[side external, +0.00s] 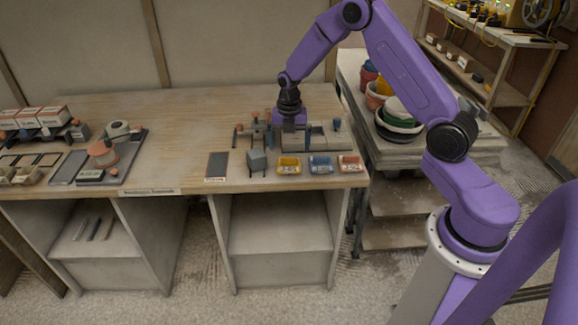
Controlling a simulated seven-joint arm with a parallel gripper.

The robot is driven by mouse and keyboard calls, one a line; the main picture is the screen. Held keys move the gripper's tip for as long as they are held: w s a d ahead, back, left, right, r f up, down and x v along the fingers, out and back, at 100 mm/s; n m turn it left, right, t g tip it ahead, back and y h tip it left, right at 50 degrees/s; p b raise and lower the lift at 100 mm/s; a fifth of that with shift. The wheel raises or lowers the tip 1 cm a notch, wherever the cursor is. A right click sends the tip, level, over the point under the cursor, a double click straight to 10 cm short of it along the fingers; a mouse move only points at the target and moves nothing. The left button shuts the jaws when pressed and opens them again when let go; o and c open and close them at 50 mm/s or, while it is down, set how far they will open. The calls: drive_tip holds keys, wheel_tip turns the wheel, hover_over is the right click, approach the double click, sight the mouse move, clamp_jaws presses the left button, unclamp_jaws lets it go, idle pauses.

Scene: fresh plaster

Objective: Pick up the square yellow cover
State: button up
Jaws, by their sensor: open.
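A small yellow piece (289,166) with a pale label on its front lies near the front edge of the wooden bench; it looks like the yellow cover. It is the leftmost of a row of three coloured pieces, and its exact shape is too small to tell. My gripper (290,127) points down over the bench, behind the yellow piece and apart from it. It is among the small fixtures there. Its fingertips are small and partly hidden, and I see nothing held.
A blue piece (320,165) and a red piece (349,163) sit right of the yellow one. Several grey fixtures (325,139) stand behind. The bench's middle left (180,140) is clear.

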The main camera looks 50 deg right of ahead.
sight(289, 158)
drive_tip(key=shift+s+a+f, duration=0.15)
drive_tip(key=shift+f, duration=1.45)
drive_tip(key=shift+s+a+f, duration=0.1)
drive_tip(key=shift+a+f, duration=0.05)
drive_tip(key=shift+f, duration=1.45)
drive_tip(key=shift+c, duration=0.3)
drive_tip(key=c, duration=0.9)
